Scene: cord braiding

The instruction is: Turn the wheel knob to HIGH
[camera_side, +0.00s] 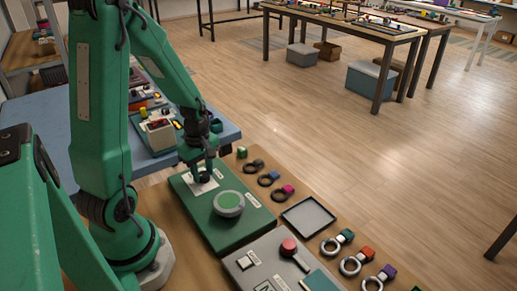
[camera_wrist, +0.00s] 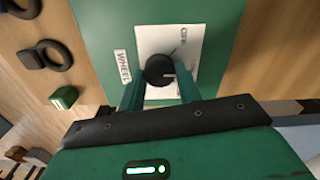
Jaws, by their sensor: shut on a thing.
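The wheel knob (camera_wrist: 158,68) is round and black, on a white dial plate (camera_wrist: 183,48) on a green panel (camera_wrist: 95,20). A label reading WHEEL (camera_wrist: 122,66) is beside it. OFF is printed on the plate above right; other lettering at the right is partly hidden. My gripper (camera_wrist: 160,80) is shut on the knob, one finger on each side. In the side view my gripper (camera_side: 204,172) is down on the knob over the white plate, and its fingers partly hide the knob.
A large round dial (camera_side: 229,204) sits beside the plate on the same panel. Dark rings (camera_side: 266,180) and small coloured blocks (camera_side: 288,189) lie to the right.

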